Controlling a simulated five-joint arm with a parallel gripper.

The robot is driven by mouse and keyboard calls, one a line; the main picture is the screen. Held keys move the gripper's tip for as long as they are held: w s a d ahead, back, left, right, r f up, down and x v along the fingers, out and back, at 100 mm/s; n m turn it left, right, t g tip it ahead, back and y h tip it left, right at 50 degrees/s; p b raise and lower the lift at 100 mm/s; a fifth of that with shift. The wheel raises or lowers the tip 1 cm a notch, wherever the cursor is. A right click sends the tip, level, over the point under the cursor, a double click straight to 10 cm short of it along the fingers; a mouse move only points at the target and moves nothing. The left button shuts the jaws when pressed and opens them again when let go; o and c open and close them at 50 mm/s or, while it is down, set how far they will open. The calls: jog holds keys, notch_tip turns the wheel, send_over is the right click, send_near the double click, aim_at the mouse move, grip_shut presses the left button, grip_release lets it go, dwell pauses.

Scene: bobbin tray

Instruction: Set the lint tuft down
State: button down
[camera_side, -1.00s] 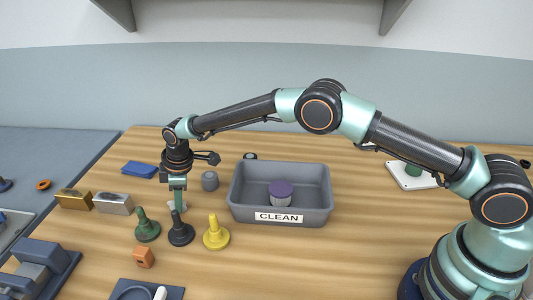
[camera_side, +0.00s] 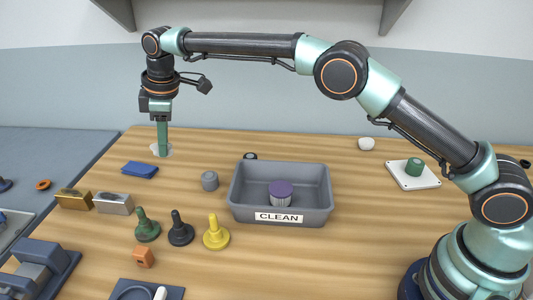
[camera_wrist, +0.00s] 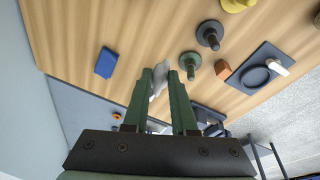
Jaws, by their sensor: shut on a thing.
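The lint tuft (camera_side: 154,149) is a small whitish, flat, uneven piece. My gripper (camera_side: 162,151) is shut on it and points down, holding it above the back left of the wooden table, beyond the blue folded cloth (camera_side: 140,170). In the wrist view the lint tuft (camera_wrist: 157,82) shows pale between the two green fingers of my gripper (camera_wrist: 162,76), which partly hide it.
A grey tray (camera_side: 281,215) labelled CLEAN holds a purple-topped bobbin (camera_side: 281,192).

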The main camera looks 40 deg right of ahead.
jog(key=shift+v, duration=0.85)
jog(key=shift+w+d+r, duration=0.1)
jog(key=shift+w+r, duration=0.2)
jog(key=s+d+r+m, duration=0.1)
jog(key=d+m, duration=0.1)
jog(key=d, duration=0.6)
jog(key=s+d+r+m+h, duration=0.1)
jog(key=d+r+m, duration=0.1)
jog(key=d, duration=0.6)
jog(key=s+d+r+m, duration=0.1)
jog(key=d+m, duration=0.1)
jog(key=d, duration=0.7)
jog(key=s+d+m, duration=0.4)
jog(key=s+d, duration=0.5)
jog(key=d, duration=0.2)
jog(key=s+d+f+m+h, duration=0.1)
jog(key=s+d+f+m, duration=0.15)
jog(key=s, duration=0.35)
jog(key=s+d+f+m, duration=0.2)
jog(key=s+d+m, duration=0.15)
jog(key=s, duration=0.35)
jog(key=shift+n, duration=0.3)
jog(key=s+x, duration=0.1)
jog(key=x, duration=0.5)
jog(key=s+x, duration=0.1)
jog(key=x, duration=0.5)
jog(key=s+x, duration=0.1)
jog(key=x, duration=0.5)
jog(key=shift+s+a+f, duration=0.2)
jog(key=shift+f, duration=0.6)
